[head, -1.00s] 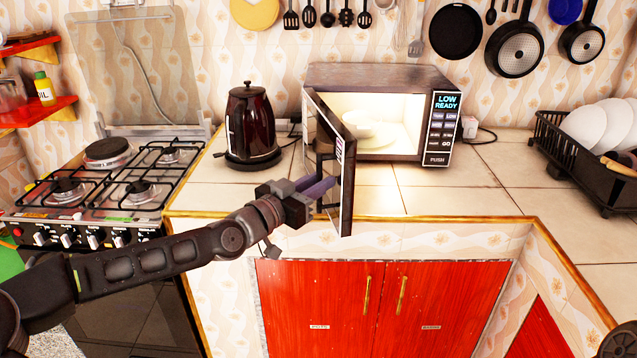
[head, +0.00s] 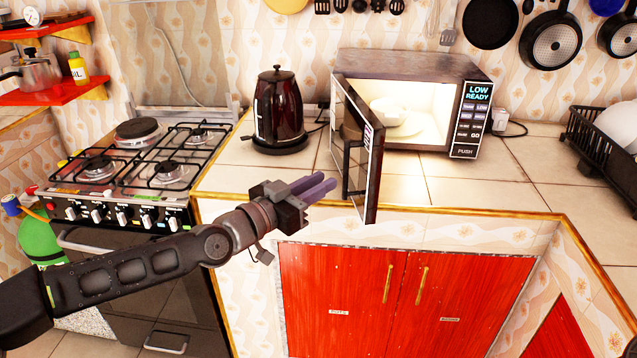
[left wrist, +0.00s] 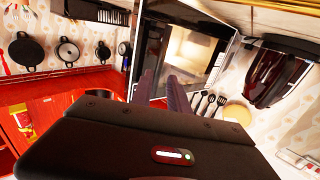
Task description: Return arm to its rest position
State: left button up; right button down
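My left arm (head: 150,265) reaches in from the left, in front of the stove and counter. My left gripper (head: 326,182) has two purple fingers with a small gap between them and nothing in it. It is in front of and to the left of the open microwave door (head: 373,180), seemingly clear of it. The left wrist view also shows the gripper's spaced fingers (left wrist: 162,90), with the microwave (left wrist: 190,50) beyond them. My right arm and gripper are not in view.
The microwave (head: 410,65) stands open, with a white bowl on a plate (head: 405,127) inside. A dark red kettle (head: 279,110) and a gas stove (head: 140,165) are at the left. A black dish rack (head: 600,145) is at the right. Red cupboards (head: 340,290) are below the counter.

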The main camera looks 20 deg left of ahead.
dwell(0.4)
pick_arm(q)
notch_tip(320, 180, down, 9)
jog(key=a+n+g+y, duration=0.1)
jog(key=a+n+y, duration=0.1)
jog(key=n, duration=0.4)
jog(key=s+d+f+n+g+h+p, duration=0.1)
jog(key=s+d+f+n+g, duration=0.2)
jog(key=f, duration=0.6)
jog(key=s+d+f+n+g+p, duration=0.1)
jog(key=s+d+f+g, duration=0.1)
jog(key=d+f, duration=0.5)
jog(key=s+d+f+m+g+y+p, duration=0.1)
jog(key=s+d+f+g, duration=0.3)
jog(key=s+f, duration=0.5)
jog(key=s+d+f+m+g+y+p, duration=0.1)
jog(key=s+d+f+m+g+p, duration=0.1)
jog(key=s+f+g, duration=0.3)
jog(key=shift+s+d+f+g+p, duration=0.15)
jog(key=shift+s+d+f+p, duration=0.3)
jog(key=shift+s+f, duration=1.6)
jog(key=shift+s+d+f+g+p, duration=0.2)
jog(key=shift+s+d+p, duration=0.2)
jog(key=shift+s, duration=3.35)
